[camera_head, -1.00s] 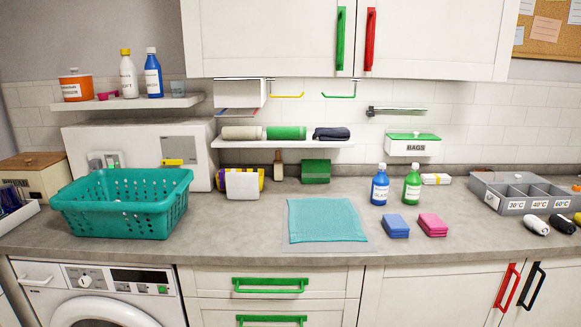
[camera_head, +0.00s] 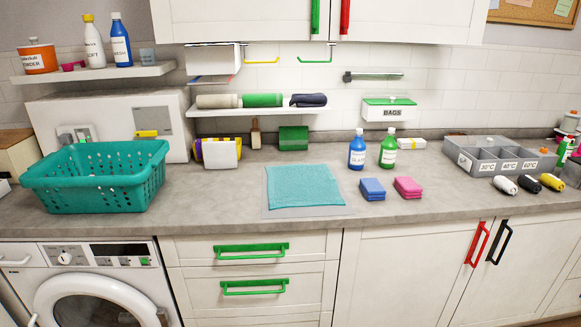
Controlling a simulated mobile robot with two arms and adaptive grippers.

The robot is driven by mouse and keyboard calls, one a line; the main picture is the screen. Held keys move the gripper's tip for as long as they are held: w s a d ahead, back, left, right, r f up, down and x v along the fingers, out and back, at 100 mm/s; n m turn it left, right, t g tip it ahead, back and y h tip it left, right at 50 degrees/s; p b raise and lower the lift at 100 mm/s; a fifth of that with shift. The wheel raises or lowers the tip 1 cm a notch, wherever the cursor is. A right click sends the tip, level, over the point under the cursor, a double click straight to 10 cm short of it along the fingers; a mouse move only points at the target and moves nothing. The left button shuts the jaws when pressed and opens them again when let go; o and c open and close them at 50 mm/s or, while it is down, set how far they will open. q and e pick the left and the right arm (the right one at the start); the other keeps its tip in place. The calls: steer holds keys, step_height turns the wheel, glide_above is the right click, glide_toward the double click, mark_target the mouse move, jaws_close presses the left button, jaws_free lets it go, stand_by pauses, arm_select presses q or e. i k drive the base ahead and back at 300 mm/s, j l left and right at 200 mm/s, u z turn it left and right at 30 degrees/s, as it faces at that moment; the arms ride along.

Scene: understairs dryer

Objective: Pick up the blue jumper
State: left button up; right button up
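A dark navy folded garment (camera_head: 308,100) lies at the right end of the white wall shelf (camera_head: 250,111), beside a rolled green cloth (camera_head: 262,100) and a rolled beige one (camera_head: 217,101). It is the garment-like blue thing in view; I cannot tell for certain that it is the jumper. A smaller blue folded or block-like item (camera_head: 372,189) lies on the counter next to a pink one (camera_head: 407,187). The inside of the teal basket is mostly hidden by its walls. Neither of my grippers is in view.
The teal laundry basket (camera_head: 97,180) stands on the counter's left. A turquoise cloth (camera_head: 303,186) lies flat in the middle. Blue (camera_head: 357,154) and green (camera_head: 388,153) bottles stand behind the small folded items. A grey sorting tray (camera_head: 463,156) is at the right. The front counter strip is clear.

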mark_target(318, 99)
steer(key=u, duration=0.35)
steer(key=i+l+u, duration=0.15)
steer(key=l+u, duration=0.25)
steer(key=i+l+u, duration=0.1)
steer(key=u, duration=0.3)
steer(key=l+u, duration=0.4)
steer(key=i+l, duration=0.05)
